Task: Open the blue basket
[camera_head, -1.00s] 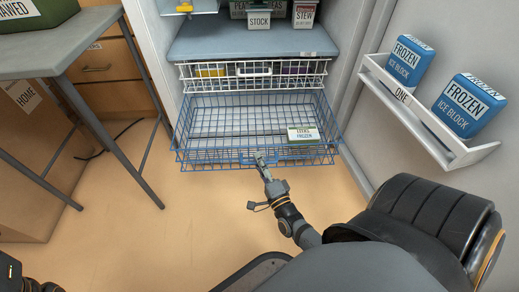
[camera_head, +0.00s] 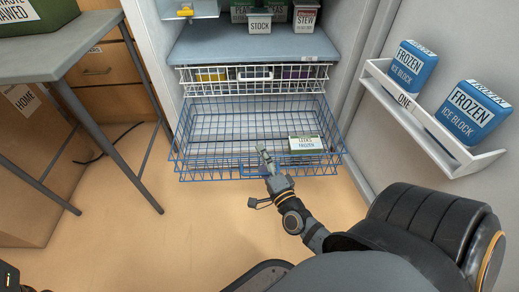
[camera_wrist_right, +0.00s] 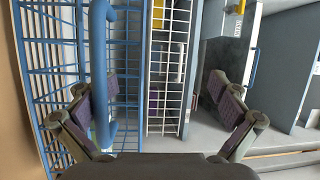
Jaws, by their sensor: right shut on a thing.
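The blue wire basket (camera_head: 182,160) stands pulled out low at the front of the freezer, its open top in view. A white box labelled leeks, frozen (camera_head: 306,143) lies in its right part. My left gripper is out of view; only a dark bit of my arm shows at the lower left.
A white wire basket (camera_head: 250,86) sits above, under a grey shelf (camera_head: 250,45) with containers. The door at right bears a white rack (camera_head: 440,145) with blue ice blocks (camera_head: 472,110). A grey table (camera_head: 75,42) stands left. The floor before the basket is clear.

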